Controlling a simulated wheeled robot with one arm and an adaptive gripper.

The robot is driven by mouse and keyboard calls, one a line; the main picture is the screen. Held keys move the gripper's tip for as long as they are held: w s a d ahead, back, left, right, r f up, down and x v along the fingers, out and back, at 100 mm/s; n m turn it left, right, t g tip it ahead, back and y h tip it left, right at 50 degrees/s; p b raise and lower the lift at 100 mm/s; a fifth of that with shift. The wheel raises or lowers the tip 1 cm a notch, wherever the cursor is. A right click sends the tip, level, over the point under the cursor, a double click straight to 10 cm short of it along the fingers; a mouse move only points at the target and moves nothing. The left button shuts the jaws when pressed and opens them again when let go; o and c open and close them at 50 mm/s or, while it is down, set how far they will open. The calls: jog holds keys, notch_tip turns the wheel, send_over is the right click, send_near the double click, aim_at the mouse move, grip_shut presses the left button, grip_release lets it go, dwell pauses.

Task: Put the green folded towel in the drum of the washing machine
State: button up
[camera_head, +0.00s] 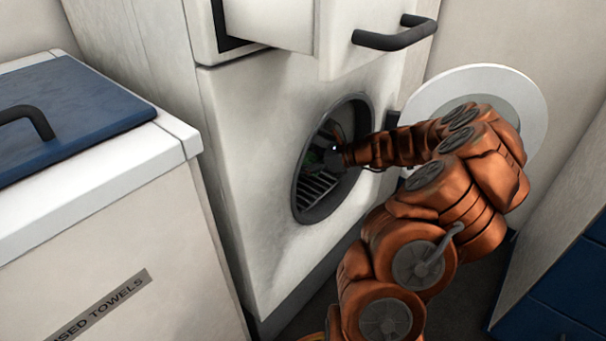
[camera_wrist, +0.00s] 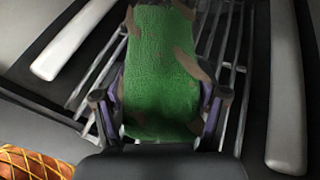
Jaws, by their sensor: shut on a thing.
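The washing machine (camera_head: 250,130) has its round door (camera_head: 532,95) swung open to the right. My gripper (camera_head: 328,148) reaches through the round opening into the drum (camera_head: 318,190). In the wrist view my gripper (camera_wrist: 160,108) is shut on the green folded towel (camera_wrist: 160,75), with one finger on each side. The towel is green with brown patches. In the head view only a small dark green bit of the towel (camera_head: 315,157) shows inside the opening. The slatted drum wall (camera_wrist: 225,50) lies behind the towel. I cannot tell whether the towel touches it.
A drawer with a dark handle (camera_head: 395,36) juts out above the opening. A white used-towels bin (camera_head: 110,240) with a blue lid (camera_head: 75,110) stands at left. In the wrist view, pale bars (camera_wrist: 70,42) flank the slats. A blue-fronted unit (camera_head: 560,290) stands at lower right.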

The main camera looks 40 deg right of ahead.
aim_at(303, 179)
notch_tip(303, 179, down, 4)
jog(key=shift+r+b, duration=0.25)
jog(key=shift+b, duration=0.5)
jog(key=shift+w+f+b, duration=0.15)
jog(key=shift+f+b, duration=0.05)
jog(key=shift+b, duration=0.1)
jog(key=shift+r, duration=0.1)
jog(key=o, duration=1.2)
